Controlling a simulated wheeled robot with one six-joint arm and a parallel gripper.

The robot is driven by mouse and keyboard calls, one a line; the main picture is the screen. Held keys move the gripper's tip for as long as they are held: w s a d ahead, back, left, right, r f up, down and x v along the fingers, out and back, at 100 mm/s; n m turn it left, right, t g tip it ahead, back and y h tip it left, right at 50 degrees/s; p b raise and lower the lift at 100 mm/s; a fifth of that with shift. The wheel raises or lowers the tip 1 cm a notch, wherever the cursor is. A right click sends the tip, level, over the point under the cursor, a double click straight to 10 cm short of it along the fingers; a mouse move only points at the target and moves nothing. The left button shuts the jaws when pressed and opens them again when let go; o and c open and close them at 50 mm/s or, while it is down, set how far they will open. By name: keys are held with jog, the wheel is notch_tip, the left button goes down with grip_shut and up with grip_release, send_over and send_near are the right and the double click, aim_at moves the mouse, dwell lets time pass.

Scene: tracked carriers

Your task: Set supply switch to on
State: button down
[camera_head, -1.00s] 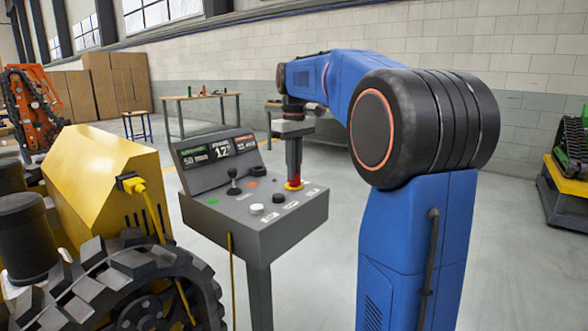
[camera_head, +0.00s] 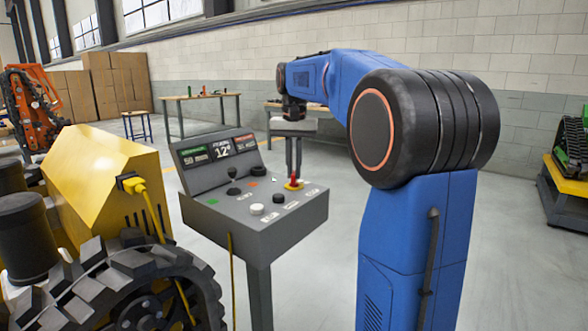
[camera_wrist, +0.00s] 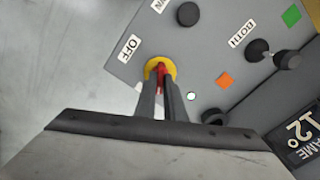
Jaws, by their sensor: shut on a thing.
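The supply switch has a red handle (camera_head: 294,181) on a yellow round base, at the back right of the grey control panel (camera_head: 262,238). In the wrist view, the red handle (camera_wrist: 161,69) stands between my fingertips on the yellow base (camera_wrist: 153,65), and a white OFF label (camera_wrist: 130,47) lies beside it. My gripper (camera_head: 293,176) points down from above and is shut on the handle; it also shows in the wrist view (camera_wrist: 160,80). The fingers partly hide the handle and base.
The panel also carries a joystick (camera_head: 233,183), a white button (camera_head: 257,209), a black button (camera_head: 278,198) and a tilted display (camera_head: 217,152). A yellow tracked machine (camera_head: 100,175) stands close at the left. A workbench (camera_head: 203,110) stands behind, with open floor between.

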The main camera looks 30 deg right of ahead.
aim_at(294, 172)
jog(key=m, duration=0.5)
jog(key=shift+m, duration=0.4)
dwell(0.3)
jog(key=c, duration=1.8)
grip_release()
jog(key=shift+c, duration=0.2)
jog(key=shift+r, duration=0.15)
notch_tip(294, 172, up, 17)
